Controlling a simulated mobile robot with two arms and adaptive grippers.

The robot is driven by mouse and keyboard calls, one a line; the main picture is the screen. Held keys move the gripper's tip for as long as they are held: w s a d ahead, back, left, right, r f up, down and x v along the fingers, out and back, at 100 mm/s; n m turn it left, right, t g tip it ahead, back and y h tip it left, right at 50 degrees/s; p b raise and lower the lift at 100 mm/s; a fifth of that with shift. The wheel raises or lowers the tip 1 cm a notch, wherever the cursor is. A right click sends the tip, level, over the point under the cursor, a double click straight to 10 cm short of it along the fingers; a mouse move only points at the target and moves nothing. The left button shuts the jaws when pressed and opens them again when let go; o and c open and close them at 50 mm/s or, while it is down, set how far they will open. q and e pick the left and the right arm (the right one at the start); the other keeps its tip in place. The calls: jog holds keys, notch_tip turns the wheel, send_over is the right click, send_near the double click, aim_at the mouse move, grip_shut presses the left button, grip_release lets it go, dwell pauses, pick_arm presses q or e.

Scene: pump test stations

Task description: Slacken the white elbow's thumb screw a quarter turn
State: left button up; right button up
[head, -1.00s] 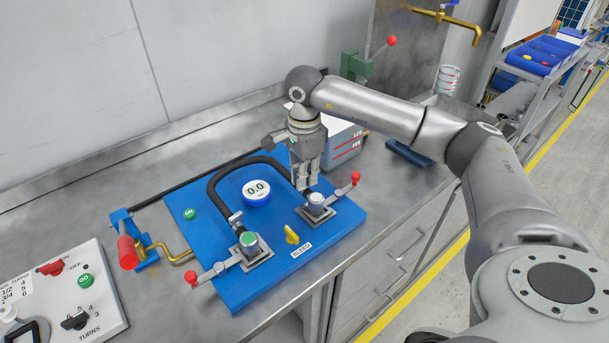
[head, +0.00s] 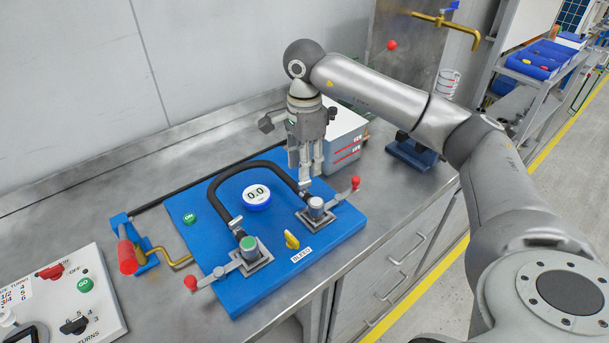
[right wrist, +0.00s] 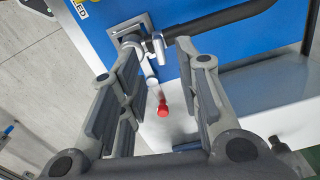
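The white-capped elbow (head: 316,205) stands on its square metal plate at the right of the blue board (head: 216,284), at one end of the black hose (head: 226,177). In the right wrist view the elbow (right wrist: 130,42) is partly hidden by a finger. A small silver piece beside it, probably the thumb screw (right wrist: 158,46), lies in line with the gap between the fingers. My right gripper (head: 305,173) points down above and behind the elbow, apart from it. In the right wrist view its fingers (right wrist: 158,52) are spread with nothing between them. My left gripper is out of view.
Clamp levers with red knobs (head: 355,182) stick out beside both elbows; the other elbow has a green cap (head: 248,243). A yellow bleed knob (head: 292,240) and gauge (head: 256,196) are on the board. A white box (head: 343,135) stands behind my gripper.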

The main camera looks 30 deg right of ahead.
notch_tip(320, 180, up, 7)
jog(key=shift+f, duration=0.2)
dwell(0.6)
